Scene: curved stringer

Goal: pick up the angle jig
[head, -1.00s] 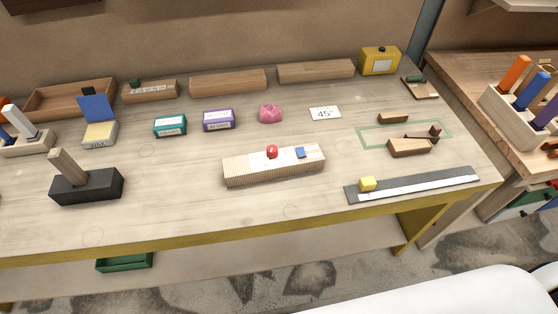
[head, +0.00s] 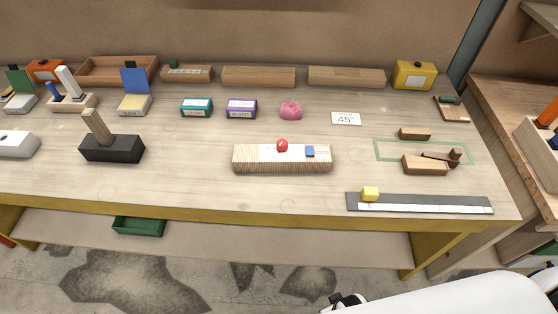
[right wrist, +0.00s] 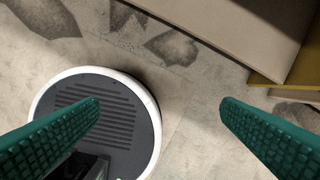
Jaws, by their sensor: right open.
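A card marked 45° (head: 346,118) lies just left of the outline. I cannot tell for sure which of these pieces is the angle jig. My right gripper (right wrist: 160,103) is open and empty, above the floor in the right wrist view. My left gripper is not in view.
A ribbed wooden block (head: 282,166) with a red knob stands mid-bench. A yellow box (head: 414,75) stands at the back right. A black block with a wooden post (head: 112,149) stands left.

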